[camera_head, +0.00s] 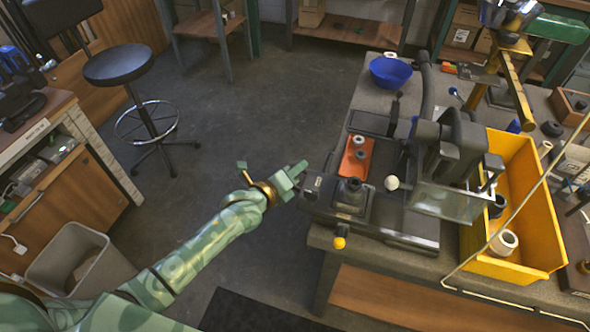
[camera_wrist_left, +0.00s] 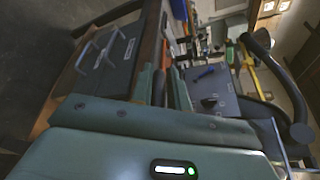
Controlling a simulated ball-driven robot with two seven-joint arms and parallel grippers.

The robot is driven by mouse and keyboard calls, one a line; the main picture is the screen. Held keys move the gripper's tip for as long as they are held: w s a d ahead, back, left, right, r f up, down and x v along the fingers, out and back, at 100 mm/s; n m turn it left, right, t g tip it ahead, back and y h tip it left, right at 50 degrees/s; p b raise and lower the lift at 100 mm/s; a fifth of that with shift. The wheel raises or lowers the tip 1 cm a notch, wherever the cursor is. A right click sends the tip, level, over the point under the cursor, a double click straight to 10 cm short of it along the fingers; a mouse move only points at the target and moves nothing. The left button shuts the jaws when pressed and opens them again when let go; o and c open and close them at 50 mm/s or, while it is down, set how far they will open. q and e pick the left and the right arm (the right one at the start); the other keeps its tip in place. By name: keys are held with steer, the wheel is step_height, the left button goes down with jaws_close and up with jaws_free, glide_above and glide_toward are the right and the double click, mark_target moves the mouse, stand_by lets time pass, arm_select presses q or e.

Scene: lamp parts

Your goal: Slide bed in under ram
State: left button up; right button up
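The press (camera_head: 455,150) is a dark machine on the bench, with a clear guard (camera_head: 445,200) at its front. The bed (camera_head: 335,206) is a dark slide at the press's left, out to the side of the upright head. A dark round part (camera_head: 352,188) stands on it. The ram cannot be made out clearly under the head. My left gripper (camera_head: 297,170) is beside the bed's left end, close to it; contact cannot be told. My right gripper is not in view.
An orange tray (camera_head: 347,165) with small round parts lies behind the bed. A yellow bin (camera_head: 540,225) stands right of the press, and a blue bowl (camera_head: 390,72) behind. A yellow knob (camera_head: 340,243) sticks out at the front. Open floor lies left of the bench.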

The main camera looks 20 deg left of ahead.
mark_target(310, 176)
arm_select(q)
steer(key=shift+s+d+f+p, duration=0.1)
steer(key=shift+d+f+p, duration=0.1)
steer(key=shift+d, duration=0.8)
steer(key=shift+s+d+f+p, duration=0.1)
steer(key=shift+d+p, duration=0.1)
steer(key=shift+d, duration=0.8)
jaws_close()
steer(key=shift+f, duration=0.1)
steer(key=o, duration=0.7)
jaws_free()
steer(key=shift+c, duration=0.2)
steer(key=shift+a+r, duration=0.1)
steer(key=shift+r, duration=0.1)
steer(key=p+v, duration=0.3)
steer(key=v, duration=1.3)
steer(key=shift+p, duration=0.35)
